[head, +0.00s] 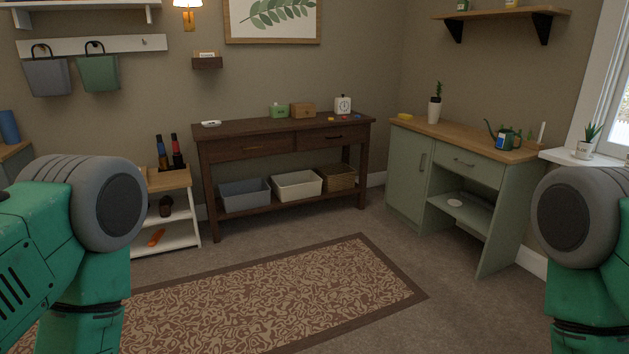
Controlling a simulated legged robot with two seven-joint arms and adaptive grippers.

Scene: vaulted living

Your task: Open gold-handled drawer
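The dark wood console table (205,183) stands against the back wall with two drawers side by side, both shut. The right drawer (318,140) has a small bar handle that looks brassy, though it is too small to be sure. The left drawer (225,152) has a thin, dark-looking handle. The green cabinet on the right has one shut drawer (480,172) with a metal bar handle whose colour is hard to tell. My arms show at both lower sides, far from the furniture. Neither gripper is in view.
A patterned rug (270,305) lies on open carpet before the console table. The green cabinet (406,175) stands at the right with a watering can (508,140) on top. A white shelf stand (168,212) is left of the table.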

